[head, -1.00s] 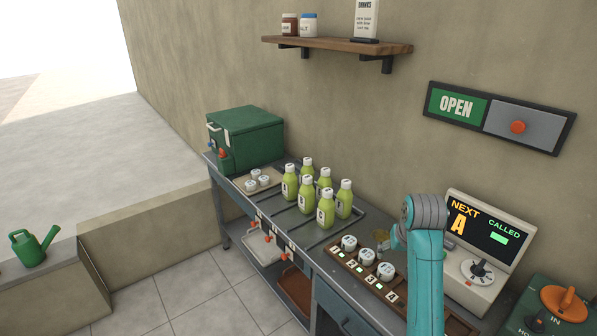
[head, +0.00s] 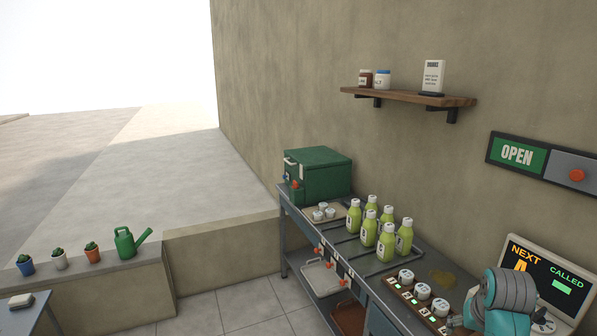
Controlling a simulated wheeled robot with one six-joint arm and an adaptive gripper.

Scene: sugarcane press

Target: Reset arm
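My teal arm (head: 507,318) stands at the lower right in the head view, in front of the display machine (head: 549,278) that reads NEXT and CALLED. A small part of my gripper (head: 458,323) seems to show beside the token board at the bottom edge. Its fingers are too hidden and small to tell their state.
A metal counter (head: 369,263) along the wall carries several green bottles (head: 387,243), a green box (head: 318,174) and a wooden board with round white tokens (head: 423,291). A wall shelf (head: 410,97) and an OPEN sign (head: 517,154) are above. A low ledge with a watering can (head: 128,243) is left.

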